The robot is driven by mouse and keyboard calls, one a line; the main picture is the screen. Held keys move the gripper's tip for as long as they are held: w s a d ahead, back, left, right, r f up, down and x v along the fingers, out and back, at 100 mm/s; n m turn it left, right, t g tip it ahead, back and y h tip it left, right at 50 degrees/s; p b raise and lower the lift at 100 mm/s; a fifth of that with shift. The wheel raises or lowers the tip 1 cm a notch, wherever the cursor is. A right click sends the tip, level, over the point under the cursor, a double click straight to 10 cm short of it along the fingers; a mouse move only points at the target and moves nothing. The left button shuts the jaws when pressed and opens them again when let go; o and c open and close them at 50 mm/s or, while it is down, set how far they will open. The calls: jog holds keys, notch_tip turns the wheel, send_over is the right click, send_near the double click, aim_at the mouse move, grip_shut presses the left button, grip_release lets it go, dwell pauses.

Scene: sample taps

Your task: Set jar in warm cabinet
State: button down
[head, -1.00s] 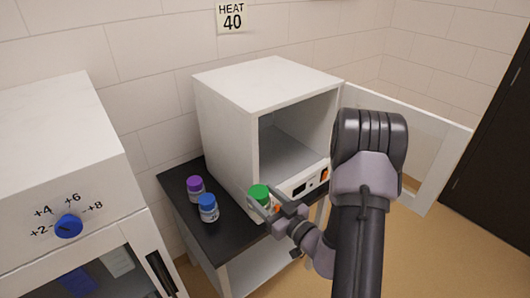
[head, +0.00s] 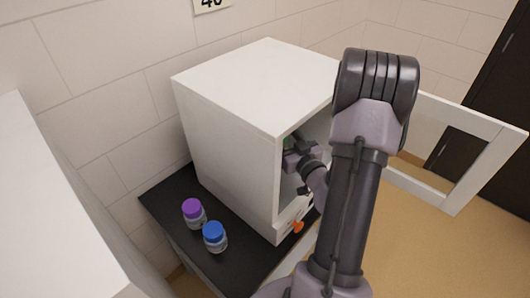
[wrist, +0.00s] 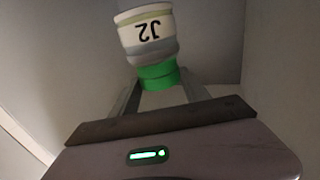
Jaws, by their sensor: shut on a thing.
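The jar is labelled J2 and has a green lid; it shows in the wrist view (wrist: 148,38), upside down in that picture, between the two fingers of my gripper (wrist: 158,84). My gripper is shut on it. Grey inner walls surround the jar in the wrist view. I cannot tell whether the jar's base touches the cabinet floor.
The cabinet door (head: 440,150) stands open to the right. A purple-lidded jar (head: 194,213) and a blue-lidded jar (head: 214,237) stand on the black table (head: 165,200) left of the cabinet. A white unit (head: 50,220) is at far left. An orange knob (head: 297,227) sits below the opening.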

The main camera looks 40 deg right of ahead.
jog(key=f+b, duration=0.1)
jog(key=f, duration=0.2)
jog(key=f+b, duration=0.2)
jog(key=f, duration=0.1)
jog(key=f+b, duration=0.2)
jog(key=f, duration=0.1)
jog(key=shift+s+f, duration=0.15)
jog(key=shift+s, duration=0.25)
jog(key=shift+r, duration=0.25)
jog(key=c, duration=0.5)
grip_release()
jog(key=shift+f, duration=0.15)
jog(key=shift+s+a+p, duration=0.1)
jog(key=shift+s+p, duration=0.2)
jog(key=p+v, duration=0.1)
jog(key=v, duration=0.9)
jog(key=shift+s+a, duration=0.1)
jog(key=shift+s, duration=0.15)
jog(key=shift+s+a, duration=0.2)
jog(key=shift+s, duration=0.15)
